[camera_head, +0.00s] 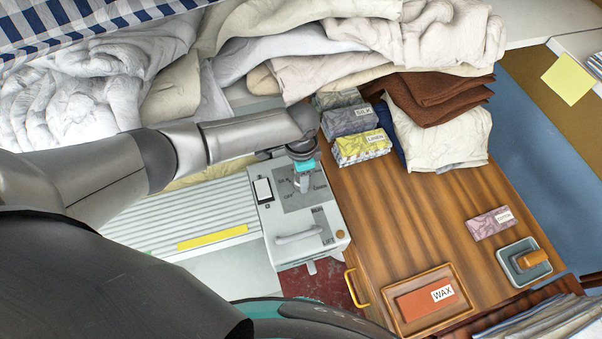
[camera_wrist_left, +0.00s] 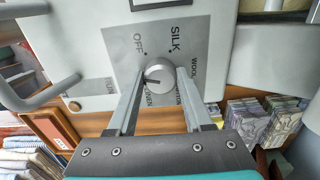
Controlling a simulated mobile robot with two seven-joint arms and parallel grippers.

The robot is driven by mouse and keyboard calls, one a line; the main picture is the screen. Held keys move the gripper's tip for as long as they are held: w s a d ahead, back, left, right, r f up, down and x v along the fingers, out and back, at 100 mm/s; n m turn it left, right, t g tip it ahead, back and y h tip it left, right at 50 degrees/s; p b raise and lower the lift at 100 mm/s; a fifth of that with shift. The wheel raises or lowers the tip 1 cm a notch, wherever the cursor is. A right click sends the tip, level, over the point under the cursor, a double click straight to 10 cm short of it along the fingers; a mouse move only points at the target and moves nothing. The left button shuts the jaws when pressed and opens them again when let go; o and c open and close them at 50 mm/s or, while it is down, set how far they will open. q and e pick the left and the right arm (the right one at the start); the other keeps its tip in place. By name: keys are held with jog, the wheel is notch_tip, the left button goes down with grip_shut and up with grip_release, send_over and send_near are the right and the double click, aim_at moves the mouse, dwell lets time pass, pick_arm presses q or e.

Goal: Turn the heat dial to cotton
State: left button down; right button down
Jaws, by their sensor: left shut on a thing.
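The heat dial (camera_wrist_left: 159,75) is a round silver knob on a grey plate marked OFF, SILK, WOOL and, partly covered by my fingers, COTTON and LINEN. A dark line on the knob points toward the left of the left wrist view. My left gripper (camera_wrist_left: 158,82) has a finger on each side of the knob and is shut on it. In the head view my left gripper (camera_head: 302,182) reaches down onto the ironer's control box (camera_head: 275,222), hiding most of the dial. My right gripper is not in view.
A WAX tray (camera_head: 393,316) stands at front right. The table's middle is clear.

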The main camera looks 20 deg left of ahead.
pick_arm(q)
jog(key=m, duration=0.4)
jog(key=shift+m, duration=0.3)
jog(key=shift+w+m, duration=0.1)
jog(key=shift+m, duration=1.8)
jog(key=shift+c, duration=1.5)
grip_release()
jog(key=shift+r+p, duration=0.75)
jog(key=shift+r, duration=3.05)
jog(key=shift+d, duration=0.1)
